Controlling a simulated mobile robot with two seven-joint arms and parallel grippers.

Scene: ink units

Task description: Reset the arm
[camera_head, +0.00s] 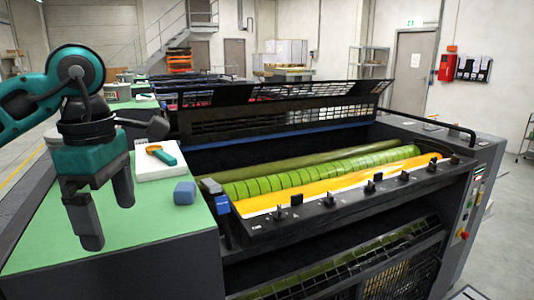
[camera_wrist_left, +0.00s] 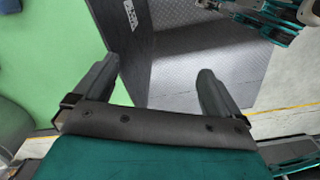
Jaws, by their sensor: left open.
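My left arm, teal and dark grey, comes in from the left in the head view. Its left gripper (camera_head: 108,224) points down over the green worktop (camera_head: 150,222). The two dark fingers are apart with nothing between them. In the left wrist view the same gripper (camera_wrist_left: 156,73) shows both fingers spread, over a grey checker-plate surface, with green at the left. I cannot tell how high the fingertips are above the worktop. My right gripper is not seen in the head view.
A blue-grey block (camera_head: 184,193) and a white pad (camera_head: 155,165) with an orange-and-teal tool (camera_head: 161,154) lie right of the gripper. The press, with green rollers (camera_head: 300,175) and an orange sheet (camera_head: 345,182), stands beyond, its guard (camera_head: 270,115) raised.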

